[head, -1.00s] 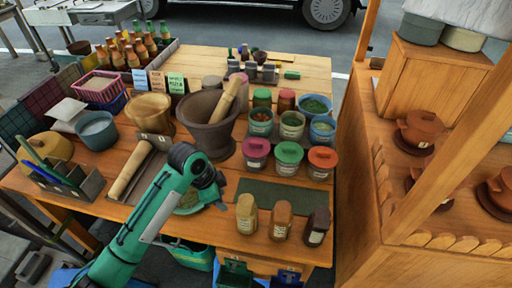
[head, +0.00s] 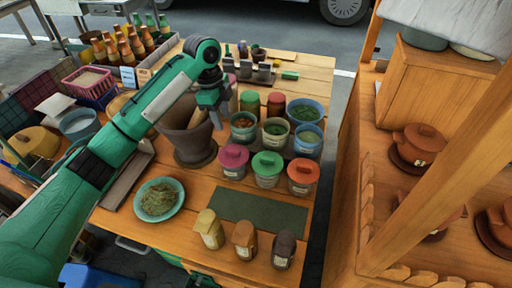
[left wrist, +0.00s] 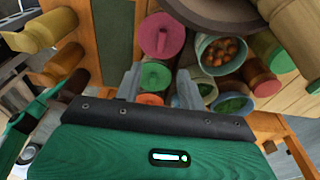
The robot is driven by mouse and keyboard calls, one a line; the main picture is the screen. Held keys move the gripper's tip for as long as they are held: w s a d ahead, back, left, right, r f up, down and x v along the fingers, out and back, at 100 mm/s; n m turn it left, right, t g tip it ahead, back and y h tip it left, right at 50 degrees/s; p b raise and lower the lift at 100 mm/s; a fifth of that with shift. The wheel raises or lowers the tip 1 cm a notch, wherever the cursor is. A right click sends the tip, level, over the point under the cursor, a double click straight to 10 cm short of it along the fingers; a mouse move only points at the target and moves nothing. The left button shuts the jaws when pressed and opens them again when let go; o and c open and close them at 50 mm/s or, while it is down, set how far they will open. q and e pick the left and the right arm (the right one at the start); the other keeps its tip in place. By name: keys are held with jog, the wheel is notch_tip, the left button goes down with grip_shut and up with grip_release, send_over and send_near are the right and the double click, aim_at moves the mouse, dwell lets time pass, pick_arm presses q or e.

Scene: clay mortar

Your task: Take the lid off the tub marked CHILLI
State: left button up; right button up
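Three lidded tubs stand in a row: one with a pink lid (head: 234,156), one with a green lid (head: 267,163) and one with a red lid (head: 303,172). Their labels are too small to read, so I cannot tell which says CHILLI. All three lids are on. My left gripper (head: 214,108) is raised over the mortar, behind and left of the tubs, empty. In the left wrist view its fingers (left wrist: 158,82) are apart, with the green lid (left wrist: 155,74) in line between them, the pink lid (left wrist: 162,36) above and the red lid (left wrist: 150,99) below. My right gripper is out of view.
Open bowls (head: 306,110) of food stand behind the tubs. The mortar (head: 190,148) is to their left. A dark green mat (head: 258,212) lies bare in front, then three small jars (head: 243,240). A plate of herbs (head: 159,200) is at left.

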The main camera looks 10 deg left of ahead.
pick_arm(q)
jog(key=p, duration=0.1)
send_over(233, 150)
jog(key=a, duration=0.1)
notch_tip(233, 150, down, 8)
jog(key=shift+w+r, duration=0.1)
jog(key=shift+w, duration=0.05)
jog(key=shift+f, duration=0.3)
jog(key=f, duration=0.1)
jog(key=f+p, duration=0.1)
jog(key=f, duration=0.1)
jog(key=shift+d+f+p, duration=0.3)
jog(key=shift+p, duration=0.1)
jog(key=shift+s+d+f, duration=0.1)
jog(key=shift+s+f, duration=0.1)
jog(key=shift+f, duration=0.35)
grip_shut()
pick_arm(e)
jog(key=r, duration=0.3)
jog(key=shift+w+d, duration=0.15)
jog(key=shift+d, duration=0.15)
